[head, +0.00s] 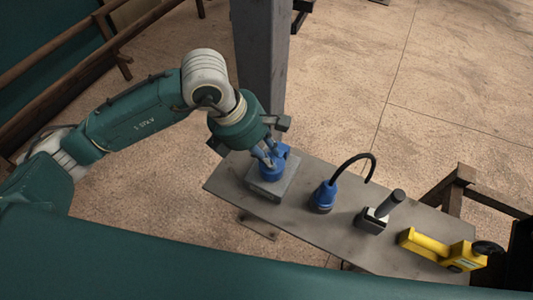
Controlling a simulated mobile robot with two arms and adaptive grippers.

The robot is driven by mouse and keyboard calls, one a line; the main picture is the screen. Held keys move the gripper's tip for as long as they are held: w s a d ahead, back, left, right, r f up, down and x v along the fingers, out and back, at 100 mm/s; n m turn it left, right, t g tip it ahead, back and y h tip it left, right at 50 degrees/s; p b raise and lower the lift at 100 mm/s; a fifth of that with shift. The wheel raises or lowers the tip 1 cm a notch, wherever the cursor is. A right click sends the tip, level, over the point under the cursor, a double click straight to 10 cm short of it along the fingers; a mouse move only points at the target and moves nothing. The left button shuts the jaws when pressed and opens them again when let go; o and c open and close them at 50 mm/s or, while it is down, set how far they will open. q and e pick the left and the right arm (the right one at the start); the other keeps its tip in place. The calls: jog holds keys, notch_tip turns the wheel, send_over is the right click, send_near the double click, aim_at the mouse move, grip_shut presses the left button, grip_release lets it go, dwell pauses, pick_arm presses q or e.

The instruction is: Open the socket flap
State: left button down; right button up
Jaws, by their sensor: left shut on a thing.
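A socket (272,186) with a blue body sits on a grey box on the grey bench, at its left end. Its blue flap (283,150) stands up at the top, partly hidden behind my gripper. My left gripper (270,161) comes down from above and is shut on the flap. The fingers cover part of the flap and of the socket face, so its exact angle is hard to tell. My right gripper is not in view.
On the grey bench (300,215), a blue plug (323,195) with a black cable stands right of the socket. Farther right are a dark-handled tool (378,214) and a yellow tool (436,247). A grey post (262,55) rises behind the socket.

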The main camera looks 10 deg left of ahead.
aim_at(275, 158)
pick_arm(q)
jog(key=shift+w+d+r+g, duration=0.15)
jog(key=shift+w+r+g, duration=0.35)
jog(key=shift+g, duration=0.2)
jog(key=g, duration=0.1)
jog(key=w+g+y, duration=0.1)
jog(key=r+g, duration=0.1)
jog(key=shift+w+d+n+y+b, duration=0.25)
jog(key=shift+w+n+y+b, duration=0.05)
jog(key=shift+w+n, duration=0.1)
jog(key=shift+r, duration=0.1)
